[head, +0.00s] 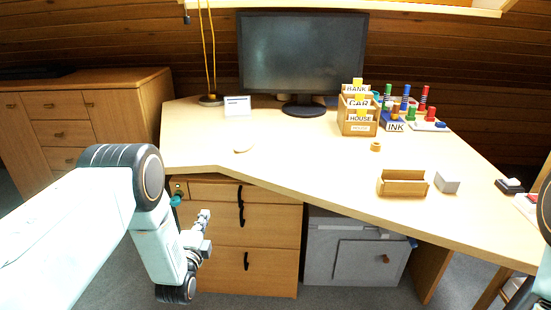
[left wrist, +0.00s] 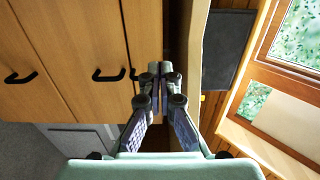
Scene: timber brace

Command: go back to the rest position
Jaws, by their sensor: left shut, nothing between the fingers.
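My left arm comes in from the left in the head view and bends down in front of the desk. Its gripper (head: 205,214) is in front of the drawers, below the desktop edge, touching nothing that I can see. In the left wrist view my left gripper (left wrist: 160,70) has its fingers together and empty, with drawer fronts to the left. Only a bit of my right arm shows at the right edge of the head view; its gripper is out of view.
The desk (head: 290,160) has a drawer unit (head: 270,260) and a grey cabinet (head: 345,262) underneath. On it are a monitor (head: 302,55), a word-labelled box (head: 358,125), a wooden tray (head: 402,184) and a grey block (head: 447,182). A sideboard (head: 75,125) stands at left.

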